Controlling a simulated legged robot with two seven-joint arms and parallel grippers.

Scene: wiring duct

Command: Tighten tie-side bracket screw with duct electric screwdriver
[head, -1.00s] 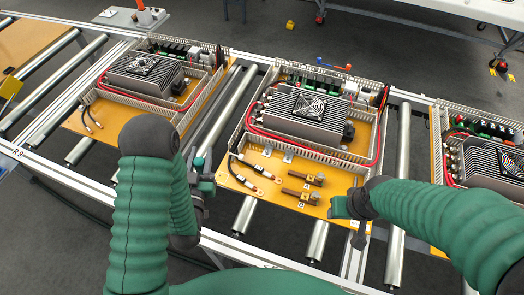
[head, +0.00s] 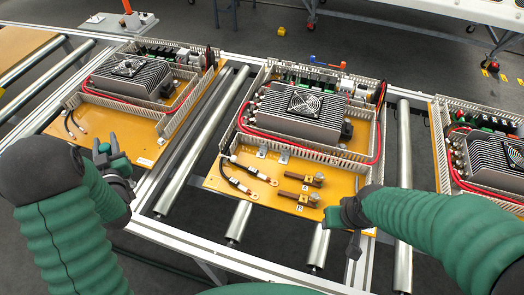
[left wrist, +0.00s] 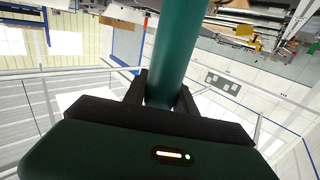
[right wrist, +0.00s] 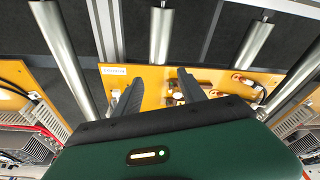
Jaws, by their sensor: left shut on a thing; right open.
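My left gripper (head: 108,156) is shut on a teal cylinder that looks like the electric screwdriver's body (left wrist: 172,48). It holds it over the front edge of the left board; the tool's tip cannot be made out. My right gripper (head: 345,212) is open and empty at the front right corner of the middle orange board (head: 215,180); its two fingers also show in the right wrist view (right wrist: 155,88). Two small grey brackets (head: 262,151) (head: 284,157) stand at the duct wall (head: 310,158) of the middle board. Their screws are too small to see.
The middle board bears a finned unit with a fan (head: 303,105), red cables, black cables (head: 240,178) and brown blocks with bolts (head: 300,190). Similar boards stand left (head: 95,120) and right (head: 480,150). Bare rollers (head: 205,130) lie between them. An orange-blue object (head: 327,64) lies behind.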

